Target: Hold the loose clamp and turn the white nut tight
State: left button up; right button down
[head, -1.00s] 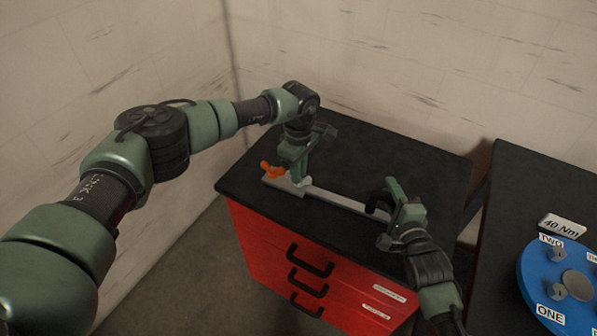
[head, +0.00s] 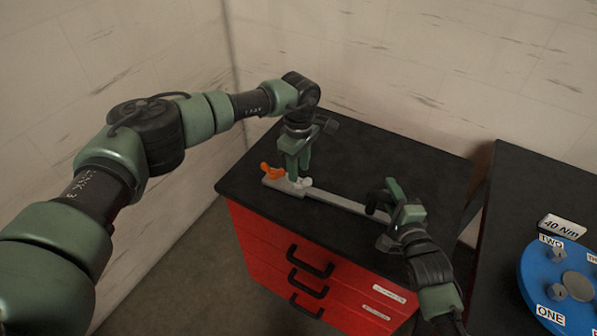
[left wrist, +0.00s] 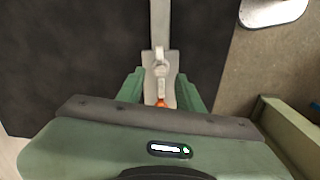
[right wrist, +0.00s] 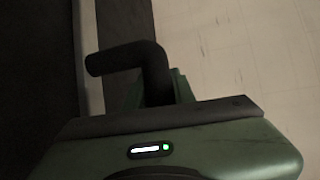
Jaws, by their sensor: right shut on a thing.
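The white nut (head: 304,183) sits on the grey plate at the left end of a long bar. It also shows in the left wrist view (left wrist: 161,68), just past the fingertips. An orange piece (head: 271,172) stands beside it on the plate, partly hidden in the left wrist view. My left gripper (head: 295,177) points down over the plate, fingers apart, close to the nut; contact cannot be told. My right gripper (head: 382,203) is shut on a black bent piece (right wrist: 120,58) near the bar's right end. I cannot tell which piece is the loose clamp.
The grey bar (head: 345,203) lies across the black top of a red drawer cabinet (head: 255,245). The top behind the bar is clear. A second black table at the right holds a blue disc (head: 537,275) and a "40 Nm" sign (head: 562,227). Walls stand behind.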

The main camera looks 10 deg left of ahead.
pick_arm(q)
notch_tip(320, 180, up, 10)
dwell(0.3)
jog(key=shift+f, duration=0.1)
jog(key=s+a+f+n+t+h, duration=0.1)
jog(key=s+a+n+h, duration=0.1)
jog(key=a+n+h, duration=0.45)
jog(key=d+f, duration=0.1)
jog(key=f, duration=0.2)
jog(key=w+d+f+n+y, duration=0.1)
jog(key=d+f, duration=0.1)
jog(key=f, duration=0.2)
jog(key=d+f+y, duration=0.1)
jog(key=d+f, duration=0.1)
jog(key=f, duration=0.2)
jog(key=shift+w+d+f+n, duration=0.1)
jog(key=shift+w+d+n, duration=0.1)
jog(key=shift+w+n, duration=0.05)
